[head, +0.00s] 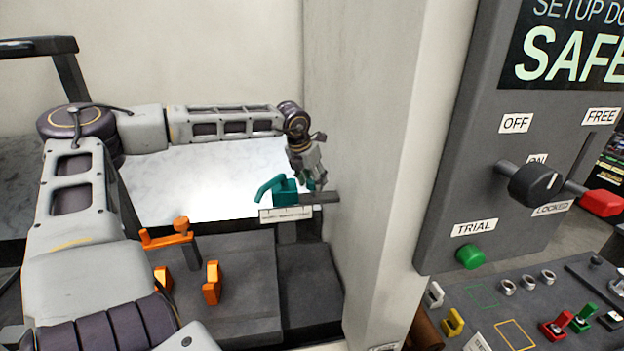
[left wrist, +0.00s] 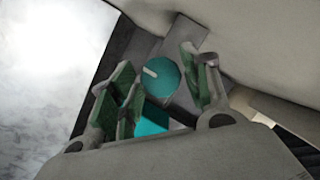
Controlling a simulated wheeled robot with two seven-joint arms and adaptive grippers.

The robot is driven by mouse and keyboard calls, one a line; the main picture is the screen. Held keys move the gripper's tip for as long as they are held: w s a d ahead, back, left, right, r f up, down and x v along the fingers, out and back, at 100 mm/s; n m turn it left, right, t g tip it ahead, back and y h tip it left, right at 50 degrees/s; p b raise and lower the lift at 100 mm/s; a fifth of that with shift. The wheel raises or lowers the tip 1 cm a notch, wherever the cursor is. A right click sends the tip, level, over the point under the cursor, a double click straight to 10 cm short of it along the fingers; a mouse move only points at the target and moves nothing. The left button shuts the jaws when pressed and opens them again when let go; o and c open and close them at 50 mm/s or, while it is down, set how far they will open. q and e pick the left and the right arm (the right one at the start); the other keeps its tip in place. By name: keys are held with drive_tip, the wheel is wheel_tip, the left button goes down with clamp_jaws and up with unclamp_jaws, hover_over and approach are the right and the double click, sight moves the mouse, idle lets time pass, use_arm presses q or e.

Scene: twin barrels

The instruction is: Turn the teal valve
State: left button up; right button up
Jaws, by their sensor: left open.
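The teal valve (head: 284,189) sits in the middle of the head view, on a dark post behind a small light scale plate (head: 286,214). A teal spout-like part sticks out to its left. My left gripper (head: 307,180) is at the valve's upper right, fingers pointing down, partly over it. In the left wrist view the valve's round teal top (left wrist: 163,82), with a pale mark, lies between the open green-padded fingers (left wrist: 158,68). I cannot tell whether the fingers touch it. My right gripper is not in view.
An orange handle (head: 167,237) and orange brackets (head: 212,283) stand at lower left. A pale wall column (head: 372,150) rises right of the valve. A grey panel (head: 480,130) with a black knob (head: 535,184), green button (head: 470,256) and red lever (head: 602,203) stands at right.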

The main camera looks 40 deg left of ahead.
use_arm(q)
drive_tip(key=c, duration=0.7)
drive_tip(key=shift+c, duration=0.2)
